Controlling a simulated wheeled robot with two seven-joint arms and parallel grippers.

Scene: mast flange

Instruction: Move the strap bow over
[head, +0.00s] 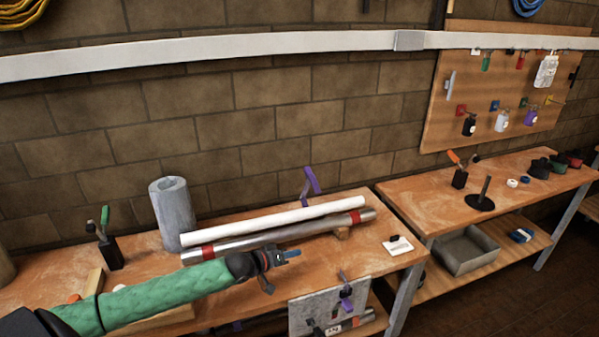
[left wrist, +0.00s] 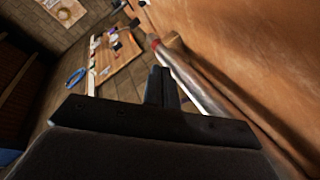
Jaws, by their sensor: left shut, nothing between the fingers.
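A purple bow-shaped piece (head: 312,181), which may be the strap bow, stands behind the pipes at the back of the near bench. A second purple piece (head: 346,304) shows at the bench's front edge. A metal pipe with red bands (head: 275,236) lies along the bench beside a white pipe (head: 290,218). My left gripper (head: 280,260) is in front of the banded pipe, apart from the rear purple piece. In the left wrist view its fingers (left wrist: 162,88) are shut and empty, with the metal pipe (left wrist: 190,80) beside them. My right gripper is not in view.
A grey cylinder (head: 172,212) stands upright at the pipes' left end. A black holder with a green-handled tool (head: 109,250) is further left. A white card with a small black item (head: 398,245) lies at the bench's right end. A second bench (head: 420,195) stands right.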

